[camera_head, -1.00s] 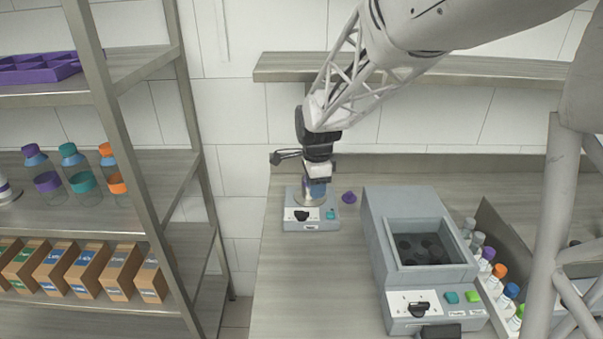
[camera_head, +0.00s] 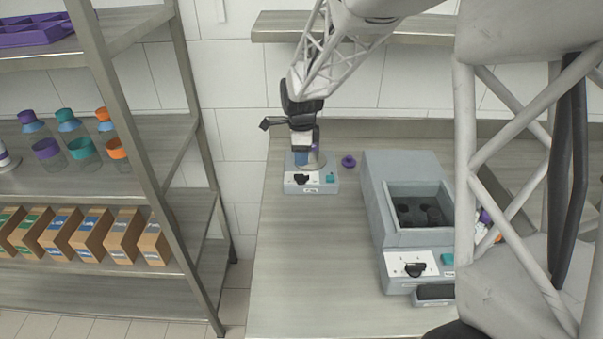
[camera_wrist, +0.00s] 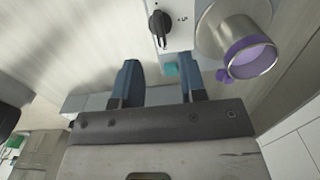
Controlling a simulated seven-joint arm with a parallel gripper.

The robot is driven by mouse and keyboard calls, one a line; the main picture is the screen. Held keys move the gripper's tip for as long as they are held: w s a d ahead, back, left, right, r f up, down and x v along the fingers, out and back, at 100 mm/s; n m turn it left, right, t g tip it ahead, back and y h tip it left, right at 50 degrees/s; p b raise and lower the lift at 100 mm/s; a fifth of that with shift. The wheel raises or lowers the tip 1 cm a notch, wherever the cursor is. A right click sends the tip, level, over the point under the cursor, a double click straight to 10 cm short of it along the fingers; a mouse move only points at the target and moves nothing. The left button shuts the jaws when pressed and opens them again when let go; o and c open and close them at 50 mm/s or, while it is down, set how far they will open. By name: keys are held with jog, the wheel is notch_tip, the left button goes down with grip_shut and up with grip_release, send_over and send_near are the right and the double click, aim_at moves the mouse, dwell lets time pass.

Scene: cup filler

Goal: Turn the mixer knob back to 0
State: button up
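The mixer (camera_head: 325,189), a small grey-white box, stands on the bench. Its black knob (camera_head: 302,179) is on the front panel, with a teal button (camera_head: 330,178) to its right. In the wrist view the knob (camera_wrist: 160,25) shows a raised black grip; its printed marks are too small to read. In the wrist view the knob lies beyond the fingertips, untouched. In the head view my gripper (camera_head: 301,160) is above and behind the knob.
A larger grey machine (camera_head: 375,215) with an open well and its own black knob (camera_head: 415,269) stands to the right. A small purple object (camera_head: 348,161) lies beside the mixer. A shelf rack (camera_head: 160,150) is on the left. The bench in front of the mixer is clear.

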aim_at(302, 175)
jog(key=shift+f, duration=3.6)
grip_shut()
